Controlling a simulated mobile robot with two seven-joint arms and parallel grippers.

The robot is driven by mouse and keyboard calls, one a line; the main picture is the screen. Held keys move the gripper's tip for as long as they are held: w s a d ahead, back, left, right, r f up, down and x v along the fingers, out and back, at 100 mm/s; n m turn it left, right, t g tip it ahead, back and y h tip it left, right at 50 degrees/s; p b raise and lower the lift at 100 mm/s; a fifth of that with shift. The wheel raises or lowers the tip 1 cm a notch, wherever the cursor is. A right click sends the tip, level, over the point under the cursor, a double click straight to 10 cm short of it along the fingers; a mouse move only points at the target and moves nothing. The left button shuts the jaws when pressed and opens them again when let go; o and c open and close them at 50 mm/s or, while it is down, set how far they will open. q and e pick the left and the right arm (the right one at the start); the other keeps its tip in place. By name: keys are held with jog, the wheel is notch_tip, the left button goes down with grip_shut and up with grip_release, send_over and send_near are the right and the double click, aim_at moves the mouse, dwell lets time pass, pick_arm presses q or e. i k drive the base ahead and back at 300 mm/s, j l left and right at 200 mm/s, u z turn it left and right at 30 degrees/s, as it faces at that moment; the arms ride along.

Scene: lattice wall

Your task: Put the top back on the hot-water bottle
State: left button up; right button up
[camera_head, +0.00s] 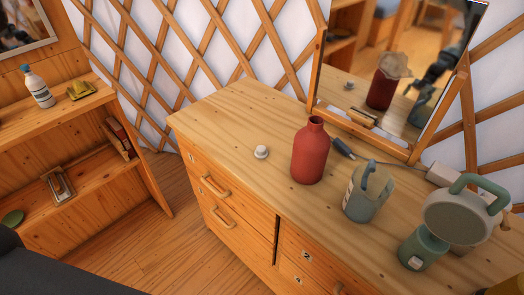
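The red hot-water bottle (309,155) stands upright on the wooden chest of drawers, in front of the mirror. Its neck shows a bare top. A small white round top (261,152) lies apart from it on the chest, to its left. Neither of my grippers shows directly in the head view.
A mirror (350,90) stands at the chest's back. Right of the bottle are a dark blue-tipped object (342,148), a grey-blue jug-like container (362,200) and a green lamp-like object (458,215). The chest top (220,120) is clear at left. A shelf (90,175) stands far left.

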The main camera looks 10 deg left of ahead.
aim_at(312, 144)
jog(key=i+j+z, duration=0.1)
jog(key=j+z, duration=0.35)
jog(key=j, duration=0.35)
jog(key=j+z, duration=0.5)
jog(key=j, duration=0.25)
jog(key=k, duration=0.05)
